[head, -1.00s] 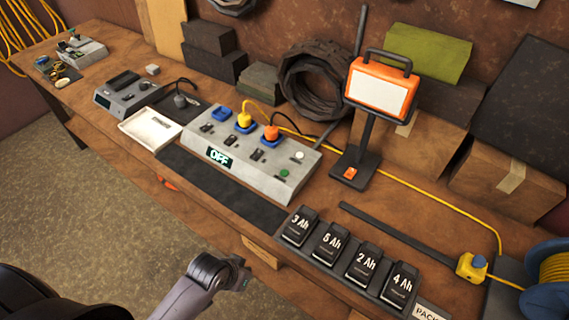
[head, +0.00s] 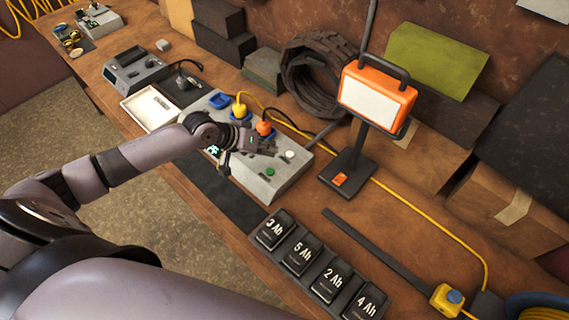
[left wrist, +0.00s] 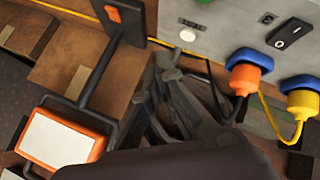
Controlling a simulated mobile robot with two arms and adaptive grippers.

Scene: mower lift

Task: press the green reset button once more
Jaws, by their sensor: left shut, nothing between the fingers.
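The grey control box (head: 262,187) stands on the bench with a green button (head: 269,171) and a white button (head: 289,155) at its right end. My left gripper (head: 274,150) reaches over the box from the left, its fingers shut and empty, close to both buttons. In the left wrist view the fingertips (left wrist: 170,62) lie near the white button (left wrist: 187,35); the green button (left wrist: 203,2) is cut off at the top edge. I cannot tell whether the fingers touch the box. My arm hides most of the lit display. My right gripper is not in view.
Orange (head: 264,128) and yellow (head: 239,111) plugs with cables stand in blue sockets behind my left gripper. An orange lamp (head: 376,98) stands to the right on a dark base. Several battery packs (head: 300,252) sit in front along the bench edge.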

